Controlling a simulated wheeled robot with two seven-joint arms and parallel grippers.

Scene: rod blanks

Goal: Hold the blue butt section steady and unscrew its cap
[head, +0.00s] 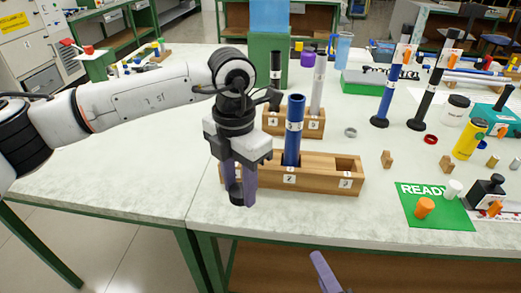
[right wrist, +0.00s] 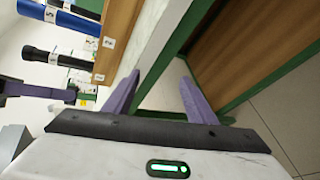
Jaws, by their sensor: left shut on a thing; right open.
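The blue butt section (head: 294,135) stands upright in the middle slot of the front wooden rack (head: 330,180), with a white label band and a plain blue top end. My left gripper (head: 240,196) points down left of it, over the rack's left end, apart from the blue section. It is shut on a short dark cylinder (head: 236,192) that looks like a cap. In the right wrist view the blue section (right wrist: 62,18) shows at top left and my left gripper (right wrist: 68,93) below it. My right gripper (right wrist: 158,66) is open and empty below the table's front edge; one finger shows in the head view.
A second rack (head: 270,122) behind holds a black tube (head: 276,68) and a grey tube (head: 319,80). A green READY mat (head: 415,210) with small parts lies at right. Tall rods (head: 397,75) stand behind it.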

